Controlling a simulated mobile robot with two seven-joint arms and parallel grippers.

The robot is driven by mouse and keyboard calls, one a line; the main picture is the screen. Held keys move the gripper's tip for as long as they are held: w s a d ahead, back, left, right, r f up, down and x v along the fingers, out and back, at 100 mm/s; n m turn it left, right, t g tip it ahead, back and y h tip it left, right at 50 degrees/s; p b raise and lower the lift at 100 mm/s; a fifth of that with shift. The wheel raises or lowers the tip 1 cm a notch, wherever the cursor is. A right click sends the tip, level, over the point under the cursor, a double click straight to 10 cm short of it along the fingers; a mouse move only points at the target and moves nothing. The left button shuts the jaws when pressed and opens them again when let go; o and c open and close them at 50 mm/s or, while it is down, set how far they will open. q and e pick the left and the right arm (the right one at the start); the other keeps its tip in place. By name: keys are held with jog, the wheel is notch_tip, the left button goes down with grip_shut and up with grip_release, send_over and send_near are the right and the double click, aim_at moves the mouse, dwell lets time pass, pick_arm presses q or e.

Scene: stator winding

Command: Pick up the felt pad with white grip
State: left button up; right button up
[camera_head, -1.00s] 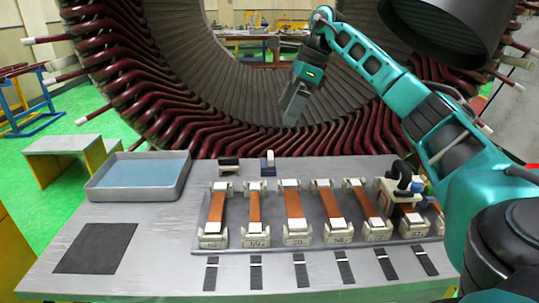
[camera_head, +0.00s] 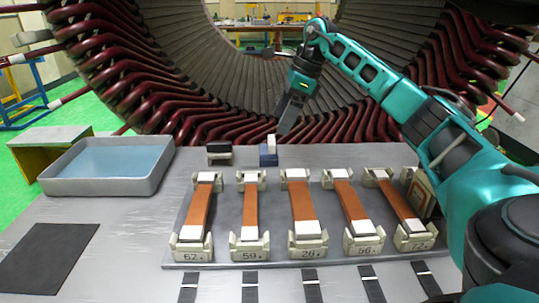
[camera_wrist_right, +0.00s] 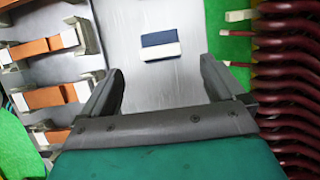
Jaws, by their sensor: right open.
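The felt pad with white grip (camera_head: 268,158) stands near the back edge of the grey table, a dark blue block with a white upright piece on top. In the right wrist view it shows as a blue and white block (camera_wrist_right: 160,46) beyond the fingertips, roughly centred between them. My right gripper (camera_head: 285,128) points down, above and slightly right of the pad in the head view. Its two fingers (camera_wrist_right: 162,82) are spread apart with nothing between them. My left gripper is not in view.
A black block with a pale base (camera_head: 219,153) stands left of the pad. Several copper-coloured bars lie in numbered holders on a plate (camera_head: 275,215) in front. A blue-bottomed tray (camera_head: 108,188) and a black mat (camera_head: 45,258) are at left. The large stator (camera_head: 240,60) rises behind the table.

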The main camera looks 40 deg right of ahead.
aim_at(270, 139)
jog(key=x, duration=0.3)
jog(key=b+x, duration=0.1)
jog(key=x, duration=0.4)
jog(key=shift+w+a+f, duration=0.1)
jog(key=shift+w+a, duration=0.05)
jog(key=shift+c, duration=0.7)
jog(key=c, duration=1)
jog(key=shift+c, duration=0.2)
jog(key=shift+r, duration=0.2)
